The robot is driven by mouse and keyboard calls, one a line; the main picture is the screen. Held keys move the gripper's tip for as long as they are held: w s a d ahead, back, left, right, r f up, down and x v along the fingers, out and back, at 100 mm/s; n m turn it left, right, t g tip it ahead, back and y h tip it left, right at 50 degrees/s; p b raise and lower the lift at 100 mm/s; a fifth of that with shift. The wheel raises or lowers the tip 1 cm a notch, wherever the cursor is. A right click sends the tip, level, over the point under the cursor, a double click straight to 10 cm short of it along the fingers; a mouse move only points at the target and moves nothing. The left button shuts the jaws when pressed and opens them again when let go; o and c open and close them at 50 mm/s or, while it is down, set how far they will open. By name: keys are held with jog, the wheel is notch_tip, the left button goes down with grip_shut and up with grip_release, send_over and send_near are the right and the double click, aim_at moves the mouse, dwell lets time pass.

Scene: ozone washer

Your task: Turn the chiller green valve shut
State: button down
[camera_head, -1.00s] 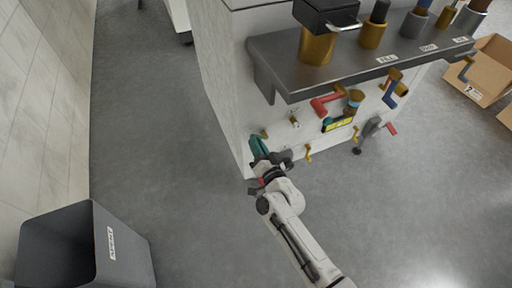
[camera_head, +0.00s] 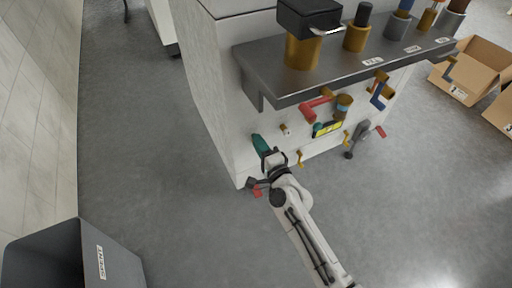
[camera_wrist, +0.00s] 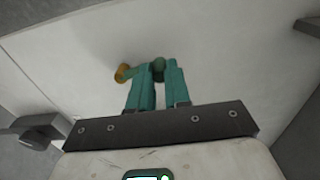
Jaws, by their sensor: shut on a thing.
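My gripper's teal fingers (camera_wrist: 158,86) point at the white panel in the wrist view. Between their tips is a dark green part (camera_wrist: 158,68), apparently the green valve's handle, and they are shut on it. A brass stub (camera_wrist: 123,73) sits just left of the tips, against the panel. In the head view my gripper (camera_head: 258,140) is at the low left part of the white cabinet's front (camera_head: 226,125). There the fingers hide the valve, so its turn angle cannot be told.
A grey shelf (camera_head: 262,84) juts out above. To the right are a red handle (camera_head: 316,106), a blue handle (camera_head: 380,93), a small yellow handle (camera_head: 301,158) and a yellow label (camera_head: 328,128). A grey bin (camera_head: 112,262) stands lower left. Open floor lies between.

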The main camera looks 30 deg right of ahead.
jog(key=shift+d+m, duration=0.5)
jog(key=shift+m, duration=0.4)
jog(key=c, duration=1.1)
grip_release()
jog(key=s, duration=1.1)
